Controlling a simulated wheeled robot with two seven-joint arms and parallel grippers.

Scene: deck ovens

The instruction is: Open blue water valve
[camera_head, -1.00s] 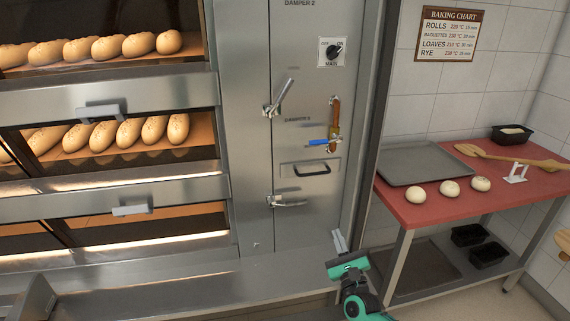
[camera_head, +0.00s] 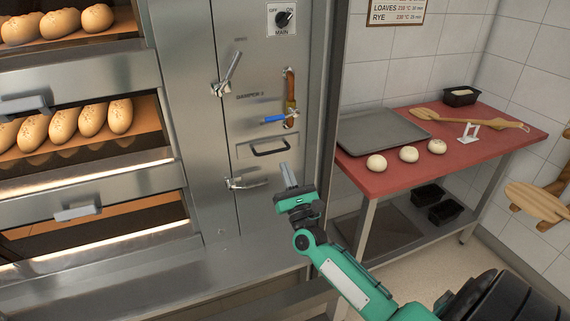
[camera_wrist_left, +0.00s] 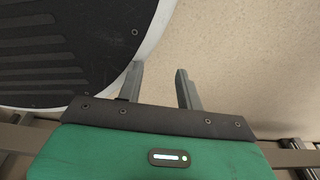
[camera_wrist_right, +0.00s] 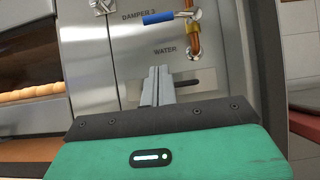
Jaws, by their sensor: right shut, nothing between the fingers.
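The blue water valve lever (camera_head: 273,118) sits on a copper pipe (camera_head: 290,92) on the steel oven panel. It lies level, pointing left from the pipe. In the right wrist view the blue lever (camera_wrist_right: 158,18) shows at the top, with a WATER label below it. My right gripper (camera_head: 287,174) is shut and empty, below the valve and apart from it; its closed fingers (camera_wrist_right: 157,86) point toward the panel. My left gripper (camera_wrist_left: 160,88) is open and empty over the floor, seen only in the left wrist view.
A black drawer handle (camera_head: 270,149) lies between the valve and my right gripper. Metal damper levers (camera_head: 231,70) and (camera_head: 246,183) are to the left. A red table (camera_head: 390,178) with a tray (camera_head: 380,131) and dough balls stands right.

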